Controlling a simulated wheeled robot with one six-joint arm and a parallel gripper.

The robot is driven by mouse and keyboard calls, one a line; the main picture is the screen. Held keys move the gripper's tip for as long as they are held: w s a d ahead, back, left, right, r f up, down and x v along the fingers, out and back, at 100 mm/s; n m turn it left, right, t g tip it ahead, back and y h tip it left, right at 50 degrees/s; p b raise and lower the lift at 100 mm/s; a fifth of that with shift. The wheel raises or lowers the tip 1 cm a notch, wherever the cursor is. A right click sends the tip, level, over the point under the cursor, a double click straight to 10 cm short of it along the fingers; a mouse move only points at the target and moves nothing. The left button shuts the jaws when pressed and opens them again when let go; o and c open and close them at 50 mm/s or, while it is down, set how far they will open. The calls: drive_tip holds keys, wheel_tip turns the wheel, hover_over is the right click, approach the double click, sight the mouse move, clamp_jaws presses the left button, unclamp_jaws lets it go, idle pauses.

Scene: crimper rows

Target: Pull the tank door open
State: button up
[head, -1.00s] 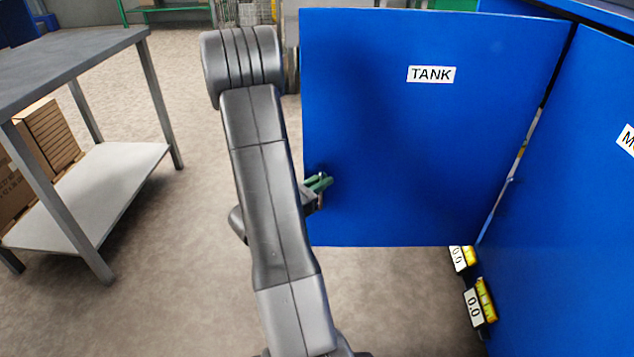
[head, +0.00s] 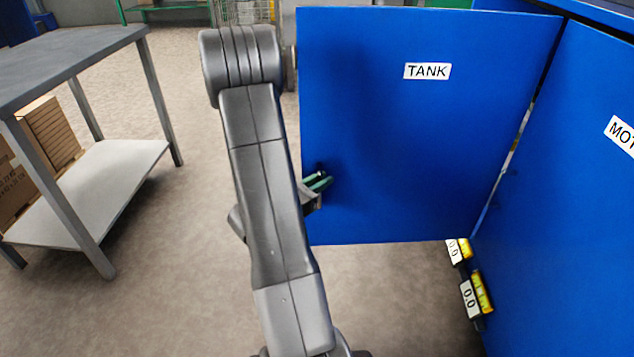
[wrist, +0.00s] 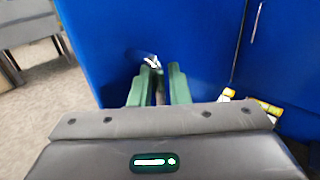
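The blue tank door (head: 420,130) carries a white TANK label and stands swung out from the blue cabinet (head: 570,190). My gripper (head: 318,182) is at the door's left edge, low down, partly hidden behind my arm. In the wrist view, the green fingers of my gripper (wrist: 160,75) are close together around the door handle (wrist: 153,61), a small metal piece on the blue door (wrist: 200,40). The fingers cover most of the handle.
A grey table (head: 70,65) with a lower shelf and cardboard boxes (head: 50,135) stands at the left. The floor between table and door is clear.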

drive_tip(key=p+v, duration=0.3)
drive_tip(key=v, duration=1)
drive_tip(key=shift+s+a, duration=0.2)
drive_tip(key=shift+a, duration=0.1)
idle(0.3)
drive_tip(key=shift+b+x, duration=1.5)
drive_tip(key=shift+x, duration=5.2)
